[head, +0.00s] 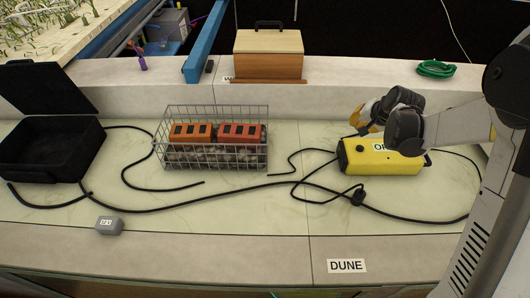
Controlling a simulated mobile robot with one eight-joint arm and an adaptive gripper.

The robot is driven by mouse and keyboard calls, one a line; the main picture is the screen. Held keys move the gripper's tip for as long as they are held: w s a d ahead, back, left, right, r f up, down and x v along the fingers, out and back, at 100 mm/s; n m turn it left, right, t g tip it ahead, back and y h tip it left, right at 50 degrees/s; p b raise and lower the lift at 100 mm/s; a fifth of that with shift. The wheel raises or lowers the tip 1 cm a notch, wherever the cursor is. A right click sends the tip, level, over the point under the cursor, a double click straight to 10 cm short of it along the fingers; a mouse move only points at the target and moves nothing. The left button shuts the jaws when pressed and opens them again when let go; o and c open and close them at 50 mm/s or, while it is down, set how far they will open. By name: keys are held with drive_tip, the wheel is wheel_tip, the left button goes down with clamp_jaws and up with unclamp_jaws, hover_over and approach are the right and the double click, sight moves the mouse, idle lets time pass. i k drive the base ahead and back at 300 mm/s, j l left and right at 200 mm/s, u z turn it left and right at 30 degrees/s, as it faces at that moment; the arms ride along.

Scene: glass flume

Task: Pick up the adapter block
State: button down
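A small grey block (109,225) with a white label sits on the front left of the worktop, and it looks like the adapter block. The label is too small to read surely. My gripper (357,122) is far to its right, above the back edge of the yellow box (381,158). My wrist hides part of the gripper, and I cannot tell how far its fingers are apart. No object shows in it. The grey block stands free, apart from the black cable behind it.
A wire basket (213,155) with orange units stands mid-table. An open black case (45,150) is at left. Black cables (240,187) with an inline lump (358,198) cross the top. A wooden box (268,55) and green coil (436,69) are behind. The front ledge is mostly clear.

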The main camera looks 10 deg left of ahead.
sight(105, 224)
drive_tip(key=u, duration=2.3)
drive_tip(key=j+z, duration=0.2)
drive_tip(key=j, duration=0.2)
drive_tip(key=i, duration=0.05)
